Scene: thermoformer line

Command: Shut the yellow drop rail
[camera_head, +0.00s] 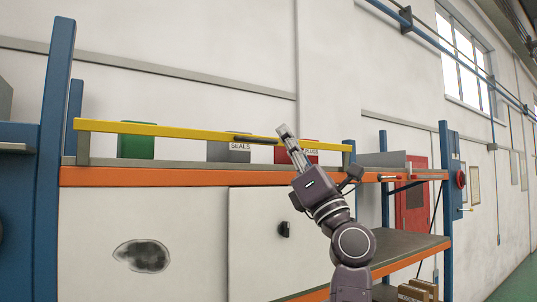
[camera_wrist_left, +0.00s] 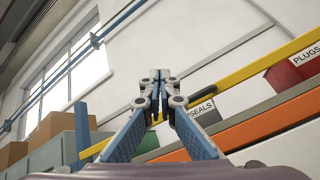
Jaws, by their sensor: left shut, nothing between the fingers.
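The yellow drop rail (camera_head: 170,131) runs nearly level across the shelf front, a little above the orange beam (camera_head: 150,177). It has a dark grip (camera_head: 254,140) right of its middle. I cannot tell whether its ends are latched. My left gripper (camera_head: 284,132) is shut and empty, pointing up at the rail's right part, just right of the dark grip. It covers a bit of the rail; contact is unclear. In the left wrist view the shut fingers (camera_wrist_left: 160,77) stand before the rail (camera_wrist_left: 255,75), which passes behind them. My right gripper is out of view.
Behind the rail stand a green bin (camera_head: 136,146), a grey bin labelled SEALS (camera_head: 222,151) and a red bin labelled PLUGS (camera_head: 310,158). Blue uprights (camera_head: 53,110) flank the shelf. A white panel with a black knob (camera_head: 284,229) is below. A lower shelf (camera_head: 405,251) lies right.

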